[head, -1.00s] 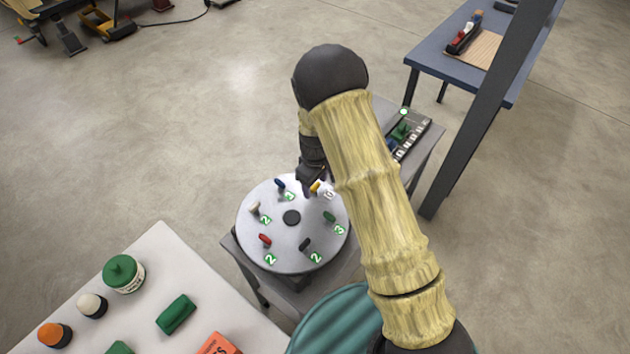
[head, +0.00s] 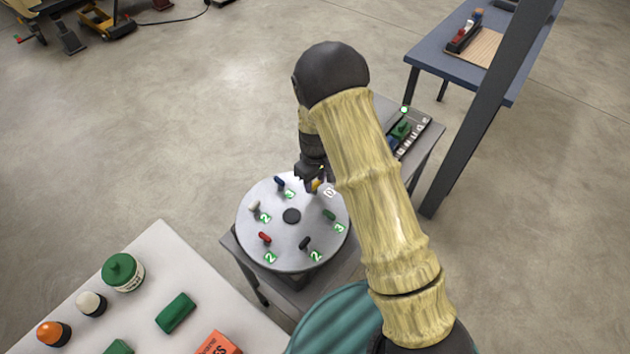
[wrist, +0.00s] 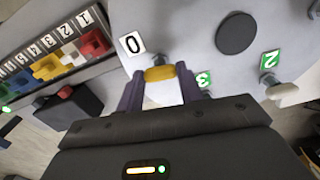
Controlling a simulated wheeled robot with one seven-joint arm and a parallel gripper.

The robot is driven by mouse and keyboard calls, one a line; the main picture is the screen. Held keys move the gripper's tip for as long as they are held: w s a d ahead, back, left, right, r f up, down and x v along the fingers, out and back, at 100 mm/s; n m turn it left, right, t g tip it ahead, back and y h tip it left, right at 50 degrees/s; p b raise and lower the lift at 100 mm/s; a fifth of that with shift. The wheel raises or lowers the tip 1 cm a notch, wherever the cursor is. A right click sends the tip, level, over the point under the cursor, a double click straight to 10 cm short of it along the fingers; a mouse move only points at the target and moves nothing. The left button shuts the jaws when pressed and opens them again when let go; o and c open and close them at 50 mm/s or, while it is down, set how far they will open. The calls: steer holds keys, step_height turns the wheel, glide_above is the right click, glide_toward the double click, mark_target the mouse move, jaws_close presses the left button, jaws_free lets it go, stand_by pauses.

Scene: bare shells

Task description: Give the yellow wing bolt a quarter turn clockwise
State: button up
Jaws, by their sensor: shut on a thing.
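The yellow wing bolt (head: 315,187) stands near the far right rim of the round grey plate (head: 280,255), partly hidden by my gripper (head: 318,182). In the wrist view the yellow bolt (wrist: 158,74) sits between the two fingertips of my gripper (wrist: 158,85), which is shut on it. A white card with a 0 (wrist: 132,43) lies beside it; the card also shows in the head view (head: 329,192).
Other wing bolts ring the plate: blue (head: 280,183), white (head: 254,206), red (head: 264,237), black (head: 305,243) and green (head: 329,216), with green number cards. A numbered strip with coloured blocks (wrist: 62,62) stands beside the plate. A white table (head: 150,255) is nearer.

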mark_target(315, 184)
steer(key=m, duration=0.4)
steer(key=shift+b, duration=0.4)
steer(key=m, duration=0.4)
steer(key=shift+w+m, duration=0.1)
steer(key=shift+m, duration=0.2)
steer(key=m, duration=0.4)
steer(key=shift+r+m, duration=0.1)
steer(key=shift+m, duration=1.9)
steer(key=o, duration=1)
step_height(315, 184, up, 17)
steer(key=b, duration=0.3)
steer(key=shift+r, duration=0.15)
